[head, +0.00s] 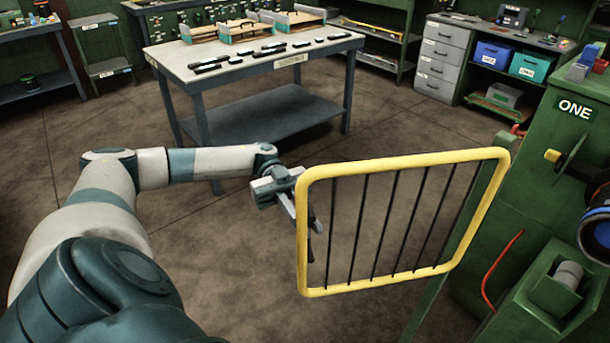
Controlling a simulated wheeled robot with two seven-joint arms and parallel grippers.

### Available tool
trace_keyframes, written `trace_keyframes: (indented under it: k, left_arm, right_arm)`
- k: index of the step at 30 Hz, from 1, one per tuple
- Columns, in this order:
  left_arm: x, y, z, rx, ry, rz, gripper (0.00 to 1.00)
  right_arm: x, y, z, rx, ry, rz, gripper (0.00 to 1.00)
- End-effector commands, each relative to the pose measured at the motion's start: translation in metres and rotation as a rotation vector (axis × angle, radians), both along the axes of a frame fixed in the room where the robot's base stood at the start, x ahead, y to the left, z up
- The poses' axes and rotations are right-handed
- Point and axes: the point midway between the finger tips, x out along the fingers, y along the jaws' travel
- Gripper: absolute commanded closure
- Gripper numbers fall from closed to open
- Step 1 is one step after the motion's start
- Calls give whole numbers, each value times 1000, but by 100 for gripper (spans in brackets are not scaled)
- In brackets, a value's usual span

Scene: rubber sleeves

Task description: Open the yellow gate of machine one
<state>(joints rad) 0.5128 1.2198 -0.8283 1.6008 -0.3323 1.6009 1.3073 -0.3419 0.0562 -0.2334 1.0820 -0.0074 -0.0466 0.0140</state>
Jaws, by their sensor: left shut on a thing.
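The yellow gate (408,160) is a rectangular frame with thin dark vertical bars. It stands out from the green machine marked ONE (552,120), with its right edge close to the machine and its left edge out over the floor. My left gripper (312,222) is at the gate's left upright, partly hidden behind it, and is shut on the gate there. My left arm reaches in from the lower left. My right gripper is not in view.
A grey table (300,75) with black sleeves and trays stands at the back. A drawer cabinet (443,55) with blue and teal bins is at the back right. A red hose (500,262) curves beside the machine. The brown floor between is clear.

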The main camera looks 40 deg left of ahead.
Motion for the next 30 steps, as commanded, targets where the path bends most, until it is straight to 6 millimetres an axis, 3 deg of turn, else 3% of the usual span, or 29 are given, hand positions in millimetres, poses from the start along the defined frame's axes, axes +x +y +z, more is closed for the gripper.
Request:
trace_keyframes:
  k: [15, 16, 18, 30]
  left_arm:
    - [2, -1, -1, 1, 0, 6, 100]
    - [2, -1, -1, 1, 0, 6, 84]
    - [2, -1, -1, 1, 0, 5, 71]
    - [1, -1, -1, 0, 1, 4, 71]
  right_arm:
    - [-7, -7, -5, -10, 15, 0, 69]
    - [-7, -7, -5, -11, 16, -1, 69]
    - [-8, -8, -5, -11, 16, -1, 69]
    - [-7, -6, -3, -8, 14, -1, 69]
